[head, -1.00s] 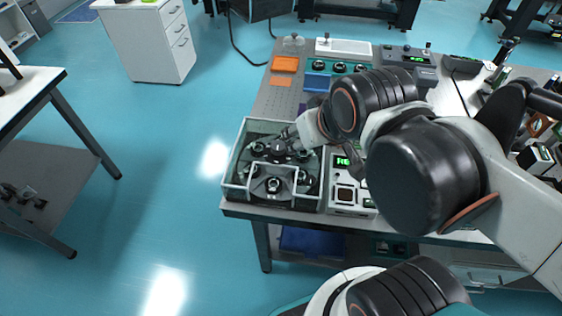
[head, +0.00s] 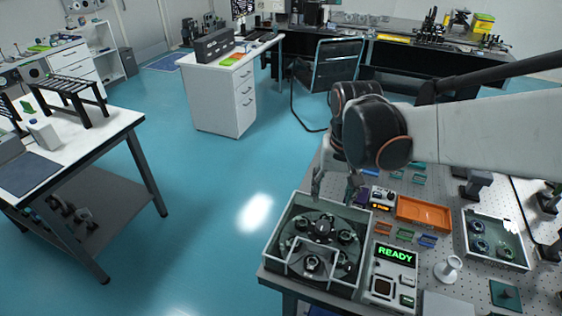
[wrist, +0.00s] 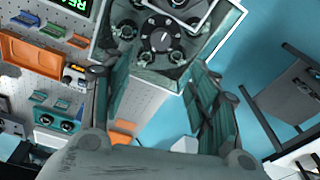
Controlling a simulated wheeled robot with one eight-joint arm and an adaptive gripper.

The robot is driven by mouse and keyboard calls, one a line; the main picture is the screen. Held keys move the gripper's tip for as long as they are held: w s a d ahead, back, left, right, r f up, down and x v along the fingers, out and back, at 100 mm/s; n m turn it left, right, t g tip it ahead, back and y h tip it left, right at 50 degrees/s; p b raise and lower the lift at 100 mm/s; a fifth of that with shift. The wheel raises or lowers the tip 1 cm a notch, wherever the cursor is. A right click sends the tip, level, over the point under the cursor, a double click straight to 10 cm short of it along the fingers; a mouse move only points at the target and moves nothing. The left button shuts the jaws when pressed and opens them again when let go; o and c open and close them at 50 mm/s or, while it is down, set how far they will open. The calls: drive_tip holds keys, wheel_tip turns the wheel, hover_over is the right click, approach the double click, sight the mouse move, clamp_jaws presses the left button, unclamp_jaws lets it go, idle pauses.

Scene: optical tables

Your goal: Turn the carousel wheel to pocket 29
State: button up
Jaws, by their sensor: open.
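The carousel wheel (head: 319,247) is a dark disc with several round pockets. It sits inside a clear-walled box (head: 279,226) on the table's near-left corner. In the wrist view the wheel (wrist: 150,55) shows a central knob (wrist: 160,38) with a light pointer mark. My gripper (head: 336,188) hangs above the box's back edge, clear of the wheel. In the wrist view its two teal-padded fingers (wrist: 160,95) are spread wide with nothing between them. A control unit (head: 392,270) beside the box shows green "READY". No pocket number is readable.
An orange tray (head: 424,212), small coloured holders, a clear-walled tray (head: 495,240) and a white stand (head: 447,268) occupy the table right of the box. Open floor (head: 225,215) lies to its left. A white drawer cabinet (head: 225,97) and chair (head: 335,72) stand behind.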

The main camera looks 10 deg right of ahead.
sight(323, 225)
drive_tip(key=shift+m+g, duration=0.4)
drive_tip(key=shift+g, duration=0.2)
drive_tip(key=f+b, duration=0.1)
drive_tip(key=f, duration=0.4)
drive_tip(key=w+f+b, duration=0.1)
drive_tip(key=f, duration=0.4)
drive_tip(key=w+f+b, duration=0.1)
drive_tip(key=f, duration=0.4)
drive_tip(key=shift+w+a+f, duration=0.1)
drive_tip(key=shift+w+f, duration=0.1)
drive_tip(key=shift+f, duration=0.15)
clamp_jaws()
